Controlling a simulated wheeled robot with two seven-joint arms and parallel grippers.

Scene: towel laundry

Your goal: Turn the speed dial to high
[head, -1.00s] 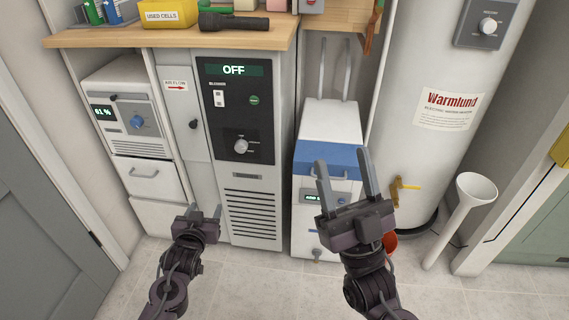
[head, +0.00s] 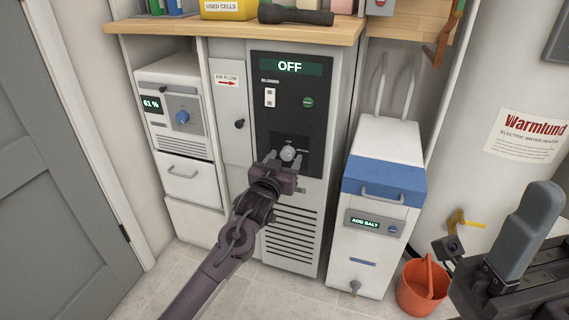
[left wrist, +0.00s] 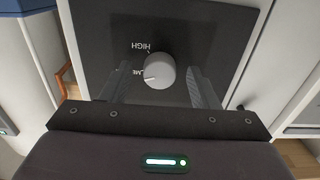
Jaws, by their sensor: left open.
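The speed dial (head: 288,153) is a round light-grey knob on the black panel of the blower cabinet, whose display (head: 290,67) reads OFF. In the left wrist view the dial (left wrist: 159,71) sits between my open fingers, with a gap on both sides. The lettering HIGH (left wrist: 148,46) shows upside down beside it, and other lettering is partly covered. My left gripper (head: 280,161) is open at the dial, its fingertips near the panel. My right gripper (head: 505,245) is large at the lower right edge and partly cut off; its jaw opening is unclear.
A rocker switch (head: 269,97) and a green button (head: 308,102) are above the dial. A white unit with a blue band (head: 384,183) reads ADD SALT at right. An orange bucket (head: 421,290) stands on the floor. A wooden shelf (head: 234,31) overhangs the cabinet.

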